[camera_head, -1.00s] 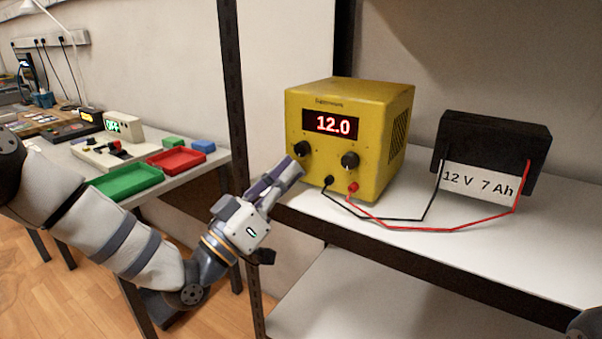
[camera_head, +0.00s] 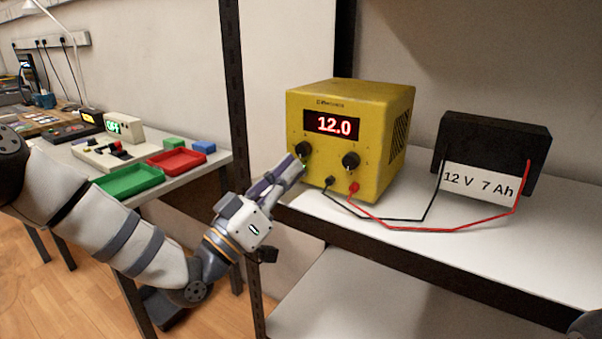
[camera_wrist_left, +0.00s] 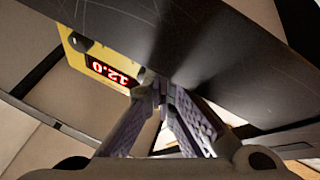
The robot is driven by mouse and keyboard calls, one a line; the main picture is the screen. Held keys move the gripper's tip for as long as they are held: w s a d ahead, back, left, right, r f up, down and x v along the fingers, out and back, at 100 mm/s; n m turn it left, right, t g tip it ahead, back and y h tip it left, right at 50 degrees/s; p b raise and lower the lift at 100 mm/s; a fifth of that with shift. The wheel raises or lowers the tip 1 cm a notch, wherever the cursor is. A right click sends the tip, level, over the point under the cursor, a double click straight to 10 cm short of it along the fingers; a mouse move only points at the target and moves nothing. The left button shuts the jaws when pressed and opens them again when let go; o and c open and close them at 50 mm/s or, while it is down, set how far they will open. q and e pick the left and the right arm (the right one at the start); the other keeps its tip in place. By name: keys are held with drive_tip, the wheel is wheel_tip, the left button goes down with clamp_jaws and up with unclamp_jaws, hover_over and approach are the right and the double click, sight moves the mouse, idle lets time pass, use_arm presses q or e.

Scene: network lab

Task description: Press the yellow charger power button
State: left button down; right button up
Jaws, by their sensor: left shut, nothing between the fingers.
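The yellow charger (camera_head: 350,100) stands on the white shelf, its red display (camera_head: 333,124) reading 12.0. Two black knobs sit on its front, a left knob (camera_head: 303,149) and a right knob (camera_head: 351,160). My left gripper (camera_head: 296,165) is shut and empty, its tips at the lower left of the front, just below the left knob. I cannot tell whether they touch the charger. A power button is not clearly visible; the fingers cover that corner. The left wrist view shows the closed fingertips (camera_wrist_left: 161,82) and the charger (camera_wrist_left: 100,72) beyond, upside down. My right gripper is not in view.
A black battery (camera_head: 495,140) marked 12 V 7 Ah stands right of the charger, joined by black and red leads across the shelf (camera_head: 400,212). A dark upright post (camera_head: 236,100) is close to my left arm. Green and red trays (camera_head: 130,181) lie on the left table.

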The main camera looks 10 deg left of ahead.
use_arm(q)
drive_tip(key=shift+f, duration=0.2)
drive_tip(key=shift+s+f+p, duration=0.2)
drive_tip(key=shift+s+p, duration=0.1)
drive_tip(key=shift+s, duration=0.1)
drive_tip(key=shift+s+a, duration=0.1)
drive_tip(key=shift+a, duration=0.05)
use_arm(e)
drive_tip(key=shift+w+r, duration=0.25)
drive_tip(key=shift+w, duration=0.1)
use_arm(q)
drive_tip(key=shift+s+a+r, duration=0.1)
drive_tip(key=shift+s+r, duration=0.1)
drive_tip(key=shift+s, duration=0.2)
drive_tip(key=s, duration=0.1)
drive_tip(key=s+a+p, duration=0.1)
drive_tip(key=s, duration=0.2)
drive_tip(key=shift+a+f+p, duration=0.1)
drive_tip(key=shift+a+p, duration=0.15)
drive_tip(key=shift+p, duration=0.15)
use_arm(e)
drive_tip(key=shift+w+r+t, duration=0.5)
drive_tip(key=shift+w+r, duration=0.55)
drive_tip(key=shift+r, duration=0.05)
